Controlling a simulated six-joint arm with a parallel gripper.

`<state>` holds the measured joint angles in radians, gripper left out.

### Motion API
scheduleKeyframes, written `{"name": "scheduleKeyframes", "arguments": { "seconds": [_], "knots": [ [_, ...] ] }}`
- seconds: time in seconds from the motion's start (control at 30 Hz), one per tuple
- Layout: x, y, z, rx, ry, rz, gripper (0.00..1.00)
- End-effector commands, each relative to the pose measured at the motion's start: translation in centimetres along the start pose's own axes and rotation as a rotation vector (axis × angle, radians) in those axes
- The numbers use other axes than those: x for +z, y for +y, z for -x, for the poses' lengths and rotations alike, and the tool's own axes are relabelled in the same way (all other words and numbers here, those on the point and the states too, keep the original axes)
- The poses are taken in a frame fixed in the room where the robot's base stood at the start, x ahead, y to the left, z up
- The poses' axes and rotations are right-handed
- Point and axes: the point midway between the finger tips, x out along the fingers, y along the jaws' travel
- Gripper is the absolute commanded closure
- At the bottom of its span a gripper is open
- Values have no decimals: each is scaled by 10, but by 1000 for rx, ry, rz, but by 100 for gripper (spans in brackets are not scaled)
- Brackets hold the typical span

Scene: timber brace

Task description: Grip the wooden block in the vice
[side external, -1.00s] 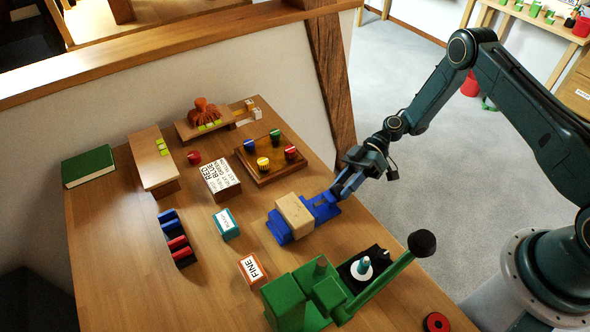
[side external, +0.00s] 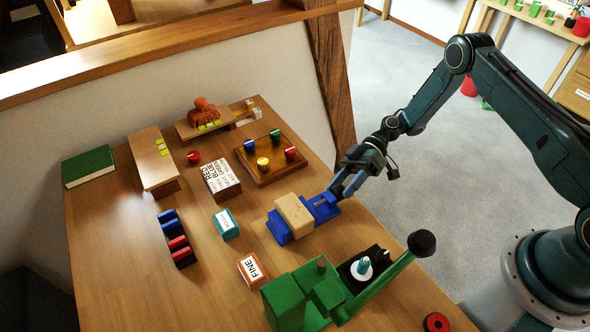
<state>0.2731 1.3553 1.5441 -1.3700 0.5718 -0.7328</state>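The wooden block (side external: 294,215) is a pale tan block sitting in the blue vice (side external: 278,229), between its jaws. Whether the jaws press on it cannot be told at this size. The vice stands on the table, with its screw end toward the right. My gripper (side external: 341,190) is at the right end of the vice, by its screw end and handle, apart from the block. Its fingers appear spread, with a gap between them. The vice handle is largely hidden by the fingers.
A green press (side external: 300,298) with a long black-knobbed lever (side external: 422,243) stands in front of the vice. A FINE box (side external: 252,270) and a teal box (side external: 226,224) lie to the left. A wooden tray with coloured knobs (side external: 262,176) is behind. The table's front left is clear.

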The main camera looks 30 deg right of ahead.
Motion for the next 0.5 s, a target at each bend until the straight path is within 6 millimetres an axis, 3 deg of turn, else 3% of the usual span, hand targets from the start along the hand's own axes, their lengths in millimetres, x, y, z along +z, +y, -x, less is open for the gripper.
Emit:
{"name": "scheduleKeyframes", "arguments": {
  "seconds": [0.5],
  "knots": [
    [0,-1,-1,26,-2,62,43]
  ]
}}
